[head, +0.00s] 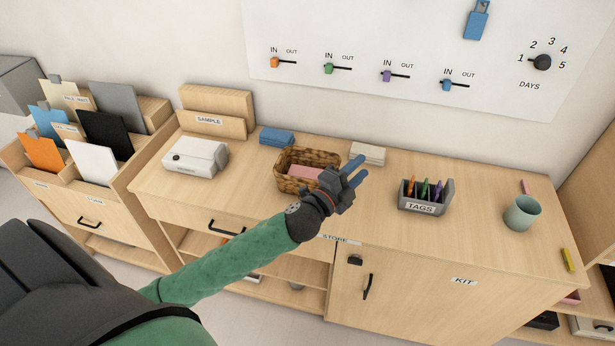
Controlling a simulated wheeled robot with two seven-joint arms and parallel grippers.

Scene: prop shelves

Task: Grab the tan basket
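The tan basket (289,166) is a woven brown basket on the wooden counter, left of the middle, with something pink inside. My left gripper (356,171) is at the end of the green-sleeved arm, in front of the basket's right side. Its two blue fingers are apart, with nothing seen between them. The gripper and wrist hide part of the basket's right end. I cannot tell whether the gripper touches the basket. My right gripper is not in the head view.
On the counter (405,266) are a white box-like device (196,157), a blue stack (276,137), a pale stack (368,153), a grey tags holder (426,196) with pens and a green cup (522,213). The counter between the holder and the cup is clear.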

